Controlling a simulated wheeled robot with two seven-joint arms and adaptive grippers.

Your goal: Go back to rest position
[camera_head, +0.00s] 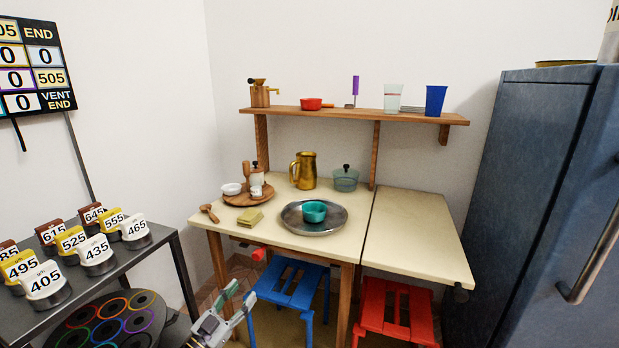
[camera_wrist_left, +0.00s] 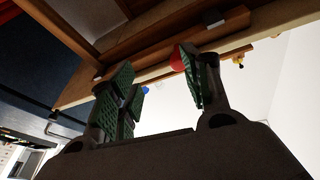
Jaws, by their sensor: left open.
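My left gripper (camera_head: 240,294) is in front of the table, low in the picture and left of the blue stool. Its jaws are apart and nothing is between them. In the left wrist view the two green-padded fingers (camera_wrist_left: 155,80) are spread, with the underside of wooden framing beyond them. My right gripper is not in view.
The cream table (camera_head: 408,240) holds a metal tray (camera_head: 312,227) with a teal bowl, a gold pitcher (camera_head: 305,171) and a wooden mallet (camera_head: 209,212). A blue stool (camera_head: 290,289) and a red stool (camera_head: 396,310) stand below. A rack of numbered cylinders (camera_head: 97,255) is left.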

